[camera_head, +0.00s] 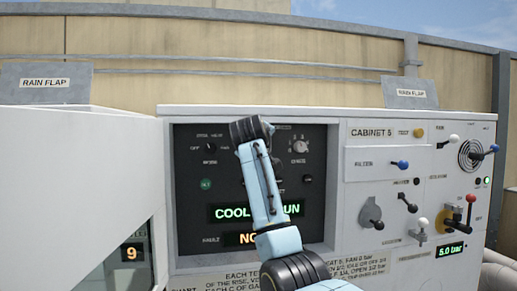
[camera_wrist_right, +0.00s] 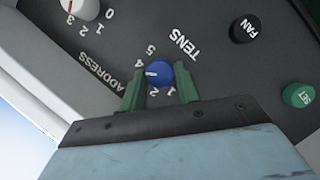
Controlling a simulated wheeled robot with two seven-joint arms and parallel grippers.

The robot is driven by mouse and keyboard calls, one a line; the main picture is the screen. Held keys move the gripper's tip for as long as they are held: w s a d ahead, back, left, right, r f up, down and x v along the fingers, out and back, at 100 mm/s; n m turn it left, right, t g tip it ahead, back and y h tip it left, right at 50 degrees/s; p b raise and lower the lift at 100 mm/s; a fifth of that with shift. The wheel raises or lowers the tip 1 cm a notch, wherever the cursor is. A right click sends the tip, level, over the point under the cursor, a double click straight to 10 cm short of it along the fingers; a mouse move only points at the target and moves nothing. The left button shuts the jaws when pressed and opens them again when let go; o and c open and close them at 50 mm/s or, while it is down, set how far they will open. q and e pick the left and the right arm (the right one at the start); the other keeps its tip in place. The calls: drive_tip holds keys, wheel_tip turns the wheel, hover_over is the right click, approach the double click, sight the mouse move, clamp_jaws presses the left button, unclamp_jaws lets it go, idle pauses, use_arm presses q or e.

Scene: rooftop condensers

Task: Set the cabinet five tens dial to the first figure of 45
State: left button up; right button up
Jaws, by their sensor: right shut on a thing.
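The blue tens dial (camera_wrist_right: 160,73) shows in the right wrist view on a dark panel, beside the word TENS and an arc of figures. Its white mark points left, a little below the 4; the figure beyond the 4 is hidden by a finger. My right gripper (camera_wrist_right: 160,91) is shut on the dial, with one green finger on either side of it. In the head view my right arm rises across the dark control panel (camera_head: 188,226) of the cabinet, and the dial and right fingertips are hidden behind it. My left gripper is not in view.
In the wrist view a white knob (camera_wrist_right: 85,7), a black FAN button (camera_wrist_right: 245,28) and a green SET button (camera_wrist_right: 298,95) are near. In the head view, a panel marked CABINET 5 with several levers (camera_head: 402,164) stands right. A white housing (camera_head: 75,170) stands left.

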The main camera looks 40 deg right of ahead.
drive_tip(key=shift+m+y, duration=0.5)
drive_tip(key=shift+m, duration=0.4)
drive_tip(key=o, duration=1)
drive_tip(key=shift+s+r, duration=0.1)
drive_tip(key=b+v, duration=0.4)
drive_tip(key=v, duration=0.9)
drive_tip(key=shift+s+r+b, duration=0.1)
drive_tip(key=shift+b, duration=0.3)
